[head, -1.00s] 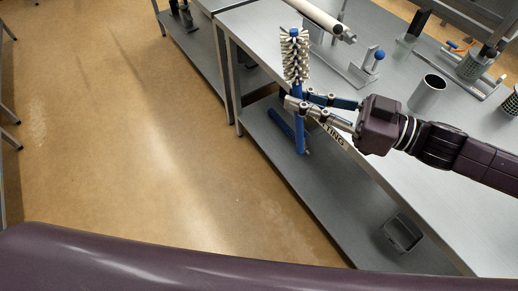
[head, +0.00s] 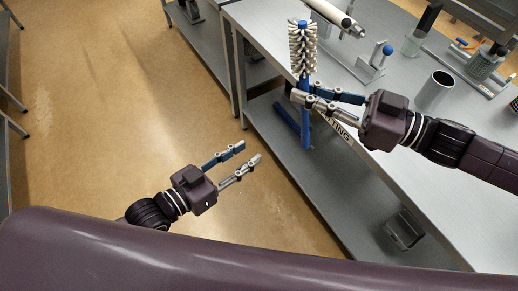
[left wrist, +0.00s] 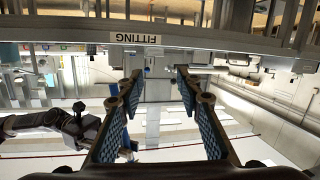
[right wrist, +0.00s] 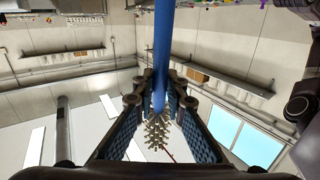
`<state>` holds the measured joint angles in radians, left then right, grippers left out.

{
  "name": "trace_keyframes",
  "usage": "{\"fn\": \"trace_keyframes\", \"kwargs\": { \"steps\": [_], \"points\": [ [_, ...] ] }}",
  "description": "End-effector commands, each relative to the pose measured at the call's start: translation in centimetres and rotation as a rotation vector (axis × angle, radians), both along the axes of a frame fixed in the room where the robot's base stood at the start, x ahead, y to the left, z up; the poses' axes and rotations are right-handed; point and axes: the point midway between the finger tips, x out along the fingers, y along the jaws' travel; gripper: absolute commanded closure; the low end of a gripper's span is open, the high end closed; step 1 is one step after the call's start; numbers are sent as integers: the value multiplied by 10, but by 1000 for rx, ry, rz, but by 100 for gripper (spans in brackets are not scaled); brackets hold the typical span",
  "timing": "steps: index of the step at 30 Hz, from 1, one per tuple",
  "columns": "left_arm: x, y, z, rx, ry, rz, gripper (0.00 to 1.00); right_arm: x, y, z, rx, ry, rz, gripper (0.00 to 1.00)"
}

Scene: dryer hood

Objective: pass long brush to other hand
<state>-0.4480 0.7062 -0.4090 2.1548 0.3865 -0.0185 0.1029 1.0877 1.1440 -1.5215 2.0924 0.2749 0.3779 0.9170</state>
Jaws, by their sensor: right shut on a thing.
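The long brush (head: 303,50) has a blue handle and a head of white bristles with a blue tip. It is upright in the head view, bristles up, beside the table's near edge. My right gripper (head: 306,92) is shut on its blue handle just below the bristles. The handle (right wrist: 162,50) runs between the fingers in the right wrist view, with the bristles beyond. My left gripper (head: 250,152) is open and empty, lower and to the left of the brush, over the floor. Its spread fingers also show in the left wrist view (left wrist: 160,85).
The grey table (head: 345,90) fills the right, with a lower shelf (head: 340,195) beneath. On top stand a metal cup (head: 433,90), a stand with a blue knob (head: 372,65) and a white tube (head: 335,15). The floor at left is clear.

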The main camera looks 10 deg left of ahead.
Motion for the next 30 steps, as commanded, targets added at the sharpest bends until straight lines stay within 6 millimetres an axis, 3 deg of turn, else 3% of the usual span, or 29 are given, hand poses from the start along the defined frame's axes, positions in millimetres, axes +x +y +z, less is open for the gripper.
{"fn": "trace_keyframes", "kwargs": {
  "steps": [1,3,9,17,30],
  "points": [
    [-8,-11,23,-31,-20,-32,67,0,0,0,1,0,0,100],
    [-19,-23,49,-68,-44,-68,67,0,0,0,1,0,0,100],
    [-41,-43,96,-138,-79,-132,67,0,0,0,1,0,1,100],
    [-36,-55,107,-159,-89,-144,67,0,0,0,1,-1,1,100],
    [18,-113,107,-158,-88,-145,67,0,0,1,1,0,1,100]
  ]
}}
